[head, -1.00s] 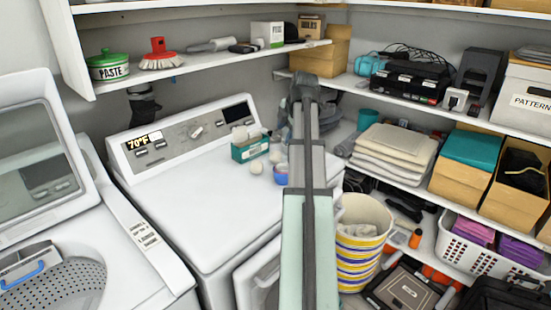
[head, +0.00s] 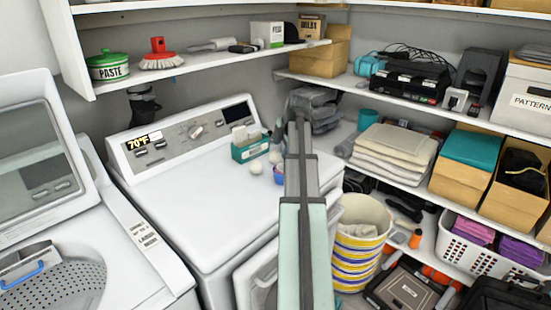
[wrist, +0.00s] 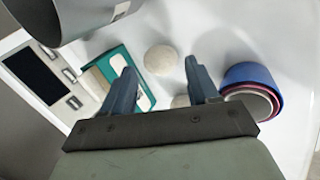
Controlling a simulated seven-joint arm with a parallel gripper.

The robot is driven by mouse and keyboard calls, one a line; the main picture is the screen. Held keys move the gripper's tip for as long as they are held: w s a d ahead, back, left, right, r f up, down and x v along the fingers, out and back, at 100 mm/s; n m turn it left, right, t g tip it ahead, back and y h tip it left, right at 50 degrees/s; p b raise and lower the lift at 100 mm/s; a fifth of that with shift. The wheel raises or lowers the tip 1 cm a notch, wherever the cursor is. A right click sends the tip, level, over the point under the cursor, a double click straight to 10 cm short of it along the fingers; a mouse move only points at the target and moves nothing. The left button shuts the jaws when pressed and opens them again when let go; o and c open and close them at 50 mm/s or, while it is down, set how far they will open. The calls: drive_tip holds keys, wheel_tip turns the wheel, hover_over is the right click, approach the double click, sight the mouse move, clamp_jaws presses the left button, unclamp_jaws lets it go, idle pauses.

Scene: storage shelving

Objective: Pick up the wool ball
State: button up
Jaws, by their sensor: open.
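Two off-white wool balls lie on the white dryer top (head: 215,185). In the head view one ball (head: 276,157) is beside the teal box and the other (head: 256,167) is in front of it. In the wrist view one ball (wrist: 160,59) appears just beyond my fingertips. The second ball (wrist: 180,101) shows between the fingers, partly covered by the gripper body. My gripper (wrist: 159,69) is open, with nothing held between its blue-grey fingers. In the head view the gripper itself is hidden behind my arm.
A teal and white box (head: 250,148) stands left of the balls. Nested blue and red cups (head: 280,174) sit to their right; they are close to the right finger in the wrist view (wrist: 253,83). The dryer's control panel (head: 190,133) rises behind. Dryer top is clear in front.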

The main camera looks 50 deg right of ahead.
sight(279, 152)
drive_tip(key=x, duration=0.5)
drive_tip(key=shift+w+a, duration=0.1)
drive_tip(key=shift+r, duration=0.1)
drive_tip(key=c, duration=0.7)
drive_tip(key=shift+o, duration=0.2)
drive_tip(key=shift+r, duration=0.1)
